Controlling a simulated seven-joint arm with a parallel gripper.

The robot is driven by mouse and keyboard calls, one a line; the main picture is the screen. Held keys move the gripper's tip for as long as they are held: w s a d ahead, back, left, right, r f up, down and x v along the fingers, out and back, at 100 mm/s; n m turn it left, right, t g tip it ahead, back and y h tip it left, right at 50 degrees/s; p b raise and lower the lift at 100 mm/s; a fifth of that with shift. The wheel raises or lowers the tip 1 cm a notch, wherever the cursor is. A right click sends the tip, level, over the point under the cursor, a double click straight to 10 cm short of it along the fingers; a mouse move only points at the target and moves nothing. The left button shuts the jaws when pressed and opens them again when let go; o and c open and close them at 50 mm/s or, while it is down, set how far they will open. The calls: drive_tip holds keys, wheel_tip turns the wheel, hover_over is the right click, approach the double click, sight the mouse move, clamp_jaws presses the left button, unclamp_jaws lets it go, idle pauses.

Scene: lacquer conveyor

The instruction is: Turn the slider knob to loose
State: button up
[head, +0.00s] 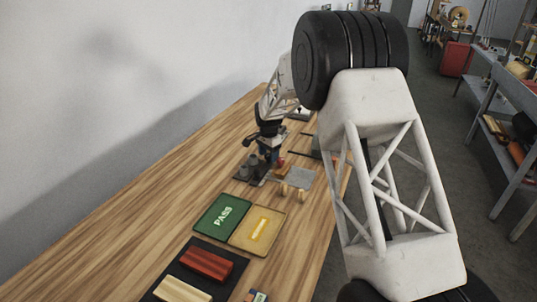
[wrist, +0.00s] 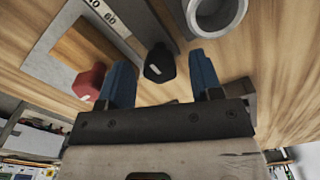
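In the wrist view a black knob (wrist: 158,66) with a pale mark stands between the two blue fingers of my gripper (wrist: 160,72), with visible gaps on both sides. The fingers are apart and hold nothing. A red knob (wrist: 90,82) with a pale mark is just left of the left finger. In the head view my gripper (head: 267,156) is low over the fixture, and the red knob (head: 281,163) shows beside it. The black knob cannot be made out there. I cannot tell which knob is the slider knob, and no "loose" label is readable.
In the head view, a green PASS mat (head: 208,222), a yellow mat (head: 270,238) and a dark tray (head: 238,256) with blocks lie nearer on the table.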

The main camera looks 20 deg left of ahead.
drive_tip(key=c, duration=0.9)
drive_tip(key=shift+n, duration=0.3)
drive_tip(key=n, duration=0.8)
drive_tip(key=shift+n, duration=0.4)
drive_tip(key=n, duration=0.4)
drive_tip(key=shift+n, duration=2.2)
